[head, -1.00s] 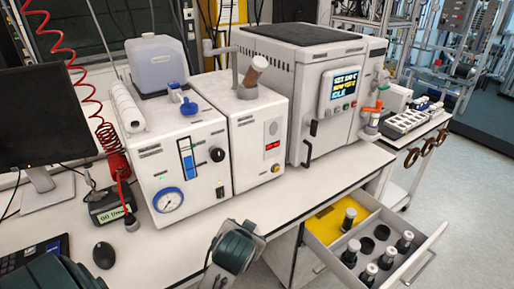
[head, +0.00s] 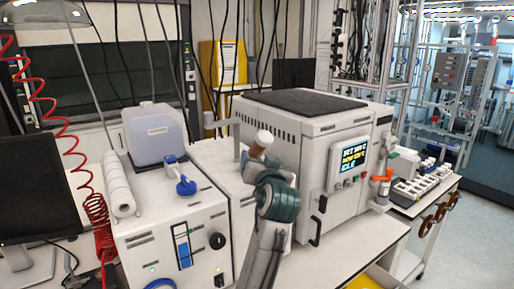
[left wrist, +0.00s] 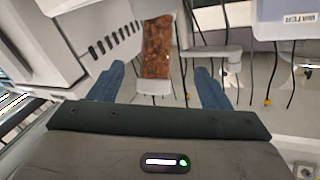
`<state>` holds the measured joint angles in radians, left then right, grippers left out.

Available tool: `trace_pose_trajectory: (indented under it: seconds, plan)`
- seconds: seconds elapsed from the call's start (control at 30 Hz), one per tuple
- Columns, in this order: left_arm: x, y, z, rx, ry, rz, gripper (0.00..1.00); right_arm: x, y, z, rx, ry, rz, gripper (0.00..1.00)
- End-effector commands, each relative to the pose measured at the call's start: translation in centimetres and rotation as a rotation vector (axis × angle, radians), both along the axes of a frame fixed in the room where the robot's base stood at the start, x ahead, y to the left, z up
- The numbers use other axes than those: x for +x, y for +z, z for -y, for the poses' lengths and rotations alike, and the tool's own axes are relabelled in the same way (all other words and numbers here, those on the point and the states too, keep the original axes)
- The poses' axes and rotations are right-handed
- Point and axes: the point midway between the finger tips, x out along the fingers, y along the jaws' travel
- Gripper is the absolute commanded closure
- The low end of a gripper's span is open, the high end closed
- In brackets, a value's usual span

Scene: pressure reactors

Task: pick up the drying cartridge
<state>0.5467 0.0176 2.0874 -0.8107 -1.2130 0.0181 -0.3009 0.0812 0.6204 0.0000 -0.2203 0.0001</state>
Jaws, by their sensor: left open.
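The drying cartridge (head: 262,143) is a cylinder with a pale cap, on top of the white box unit left of the oven-like machine. In the left wrist view the cartridge (left wrist: 157,48) shows brown granules in a clear body, with a pale end. My left gripper (head: 268,168) is raised in front of it and hides its lower part in the head view. In the left wrist view the open blue fingers (left wrist: 159,76) lie on either side of the cartridge's line, with clear gaps; I cannot tell how far ahead it is. My right gripper is not in view.
The grey machine with a lit screen (head: 354,166) stands close on the right. A front unit with a blue valve (head: 185,186), a paper roll (head: 118,184) and a liquid canister (head: 155,135) are to the left. Hoses hang behind. Free bench top (head: 350,245) lies front right.

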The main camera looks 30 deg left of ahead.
Motion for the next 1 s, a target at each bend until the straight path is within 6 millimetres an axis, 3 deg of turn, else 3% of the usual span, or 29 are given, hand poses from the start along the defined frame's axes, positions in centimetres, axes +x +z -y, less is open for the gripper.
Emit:
trace_pose_trajectory:
  seconds: [0.27,0.7,0.97,1.0]
  plan:
    - [2.4,0.0,-2.3,0.000,0.000,-0.003,0.29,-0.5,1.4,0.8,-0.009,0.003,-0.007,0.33]
    - [6.2,-0.5,-5.4,0.000,0.000,-0.004,0.29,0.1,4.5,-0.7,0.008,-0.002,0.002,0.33]
    - [6.4,-0.8,-5.6,-0.002,-0.001,-0.001,0.29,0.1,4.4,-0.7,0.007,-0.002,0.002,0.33]
    - [6.4,-0.8,-5.6,-0.002,-0.001,-0.001,0.35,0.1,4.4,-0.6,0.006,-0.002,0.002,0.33]
